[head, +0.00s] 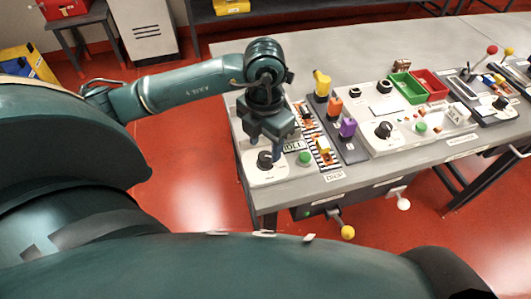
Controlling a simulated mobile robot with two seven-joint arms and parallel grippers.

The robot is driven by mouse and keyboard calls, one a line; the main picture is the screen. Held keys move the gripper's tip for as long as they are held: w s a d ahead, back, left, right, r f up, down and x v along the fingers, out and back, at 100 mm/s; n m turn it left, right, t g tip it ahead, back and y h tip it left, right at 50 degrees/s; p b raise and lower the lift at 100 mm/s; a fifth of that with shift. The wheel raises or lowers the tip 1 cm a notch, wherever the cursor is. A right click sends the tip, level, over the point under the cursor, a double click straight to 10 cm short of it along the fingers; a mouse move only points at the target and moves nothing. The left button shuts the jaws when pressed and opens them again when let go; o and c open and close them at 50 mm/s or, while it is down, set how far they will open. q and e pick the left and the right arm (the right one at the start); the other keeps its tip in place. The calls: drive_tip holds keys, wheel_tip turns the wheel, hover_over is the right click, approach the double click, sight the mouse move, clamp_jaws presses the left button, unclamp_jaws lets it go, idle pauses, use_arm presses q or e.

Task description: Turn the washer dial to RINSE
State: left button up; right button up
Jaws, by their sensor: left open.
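My left gripper (273,150) points down over the near left corner of the bench, just above a black dial (265,160) on a pale panel. Its jaws are open, and I cannot tell whether a finger touches this dial. A second black dial (383,130) is on the middle panel and a third dial (500,103) on the right panel. The labels are too small to read surely, so I cannot tell which is the washer dial or where RINSE lies. My right gripper is not in view.
A display reading IDLE (292,146) and a green button (304,158) are close to the left gripper. Yellow, orange and purple blocks (347,128) stand to the right. Green (407,88) and red bins (431,84) are farther back.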

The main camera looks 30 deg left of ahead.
use_arm(q)
drive_tip(key=shift+f+b, duration=0.75)
drive_tip(key=shift+b, duration=0.05)
drive_tip(key=shift+f+b, duration=1)
drive_tip(key=shift+c, duration=0.2)
